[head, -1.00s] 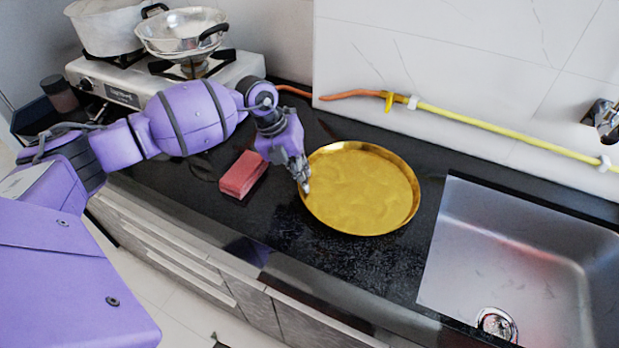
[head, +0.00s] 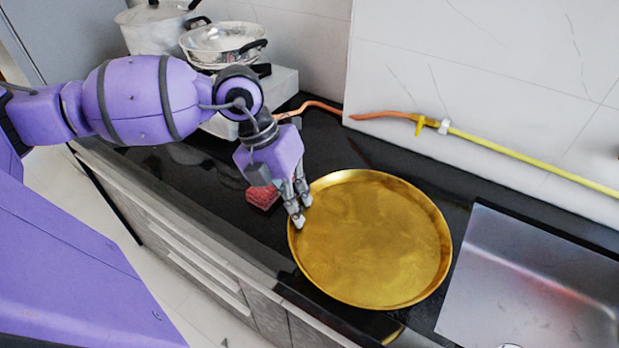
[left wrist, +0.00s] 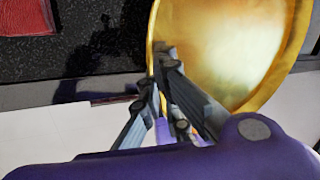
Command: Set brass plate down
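The brass plate (head: 375,245) is a wide, round, golden dish with a low rim. In the head view it is over the dark counter, left of the sink, and its near edge reaches the counter's front edge. It looks raised above the counter, but the gap beneath is hard to judge. My left gripper (head: 298,208) is at the plate's left rim, with its fingers closed on that rim. In the left wrist view the fingers (left wrist: 163,85) meet at the rim of the plate (left wrist: 225,45). My right gripper is not in view.
A metal sink (head: 530,285) is at the right. A stove with pots (head: 222,42) stands at the back left. A yellow and orange hose (head: 520,155) runs along the wall.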

